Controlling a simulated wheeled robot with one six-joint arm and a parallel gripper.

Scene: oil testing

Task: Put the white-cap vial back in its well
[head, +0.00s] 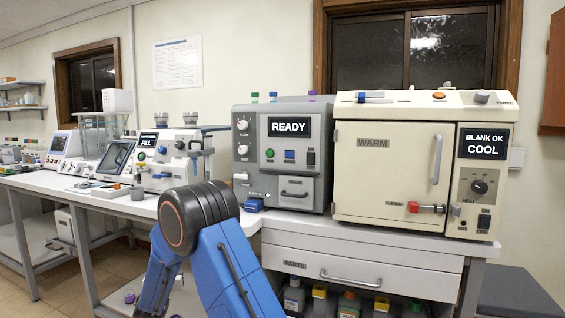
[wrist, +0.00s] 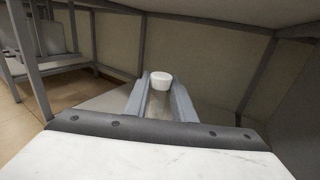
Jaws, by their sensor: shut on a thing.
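In the wrist view, my gripper (wrist: 161,92) is shut on the white-cap vial. The round white cap (wrist: 161,79) shows between the two grey fingers, and most of the vial body below it is hidden. In the head view my gripper and the vial are out of sight; only my blue arm shows at the bottom. On top of the grey machine marked READY (head: 289,155) stand a green cap (head: 254,97), a blue cap (head: 273,96) and a purple cap (head: 312,95). I cannot make out an empty well there.
The cream oven marked WARM (head: 381,170) is closed, to the right of the grey machine. A white machine marked FILL (head: 166,152) stands to the left. Several bottles (head: 347,304) stand under the drawer (head: 345,268). In the wrist view, grey table legs (wrist: 33,85) and a tabletop underside surround my gripper.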

